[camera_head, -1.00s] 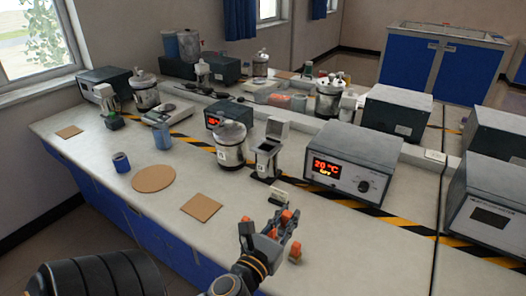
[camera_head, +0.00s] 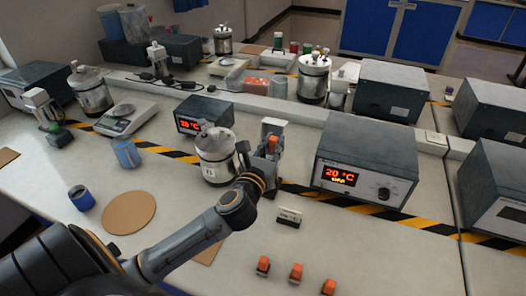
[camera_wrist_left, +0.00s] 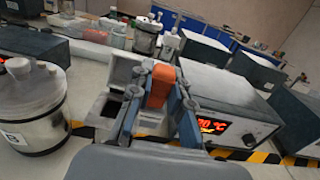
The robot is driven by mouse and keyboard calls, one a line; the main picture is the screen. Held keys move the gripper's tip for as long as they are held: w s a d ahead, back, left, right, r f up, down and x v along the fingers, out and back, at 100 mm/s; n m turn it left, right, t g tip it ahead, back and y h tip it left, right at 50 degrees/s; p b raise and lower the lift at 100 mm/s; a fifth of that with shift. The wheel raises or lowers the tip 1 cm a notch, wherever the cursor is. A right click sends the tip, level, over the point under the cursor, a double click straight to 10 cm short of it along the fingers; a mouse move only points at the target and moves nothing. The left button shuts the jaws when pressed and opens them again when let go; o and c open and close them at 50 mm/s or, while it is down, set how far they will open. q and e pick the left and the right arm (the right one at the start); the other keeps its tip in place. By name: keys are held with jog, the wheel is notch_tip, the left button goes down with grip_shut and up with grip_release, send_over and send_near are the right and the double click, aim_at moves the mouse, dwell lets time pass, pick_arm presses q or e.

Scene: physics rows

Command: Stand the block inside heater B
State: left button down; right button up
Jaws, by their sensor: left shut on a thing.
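My left gripper (camera_head: 271,158) is shut on an orange block (camera_head: 272,145). In the left wrist view the block (camera_wrist_left: 160,84) sits upright between the two fingers. A small pale heater with a raised lid (camera_head: 273,126) stands right behind the gripper, which hides much of it. In the wrist view this heater's open dark well (camera_wrist_left: 112,107) shows just left of the block. The block appears above or beside the well; I cannot tell which. No letter B is readable on it. My right gripper is not in view.
Three orange blocks (camera_head: 296,272) stand near the front edge. A steel pot (camera_head: 214,157) is close left of the gripper. A grey box with a 20 °C display (camera_head: 366,160) is to the right. The front right table is clear.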

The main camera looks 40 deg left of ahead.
pick_arm(q)
jog(key=w+a+f, duration=0.2)
jog(key=w+a+f+b, duration=0.1)
jog(key=w+a+f, duration=0.1)
jog(key=f, duration=0.1)
jog(key=w+a+f, duration=0.2)
jog(key=shift+w+a+f, duration=0.1)
jog(key=shift+a+f, duration=0.1)
jog(key=shift+f, duration=0.05)
jog(key=f+b, duration=0.1)
jog(key=f, duration=0.2)
jog(key=shift+w+a+f+b, duration=0.1)
jog(key=shift+a+f+b, duration=0.1)
jog(key=shift+b, duration=0.2)
jog(key=shift+f, duration=0.2)
jog(key=c, duration=1.3)
grip_release()
jog(key=shift+o, duration=0.2)
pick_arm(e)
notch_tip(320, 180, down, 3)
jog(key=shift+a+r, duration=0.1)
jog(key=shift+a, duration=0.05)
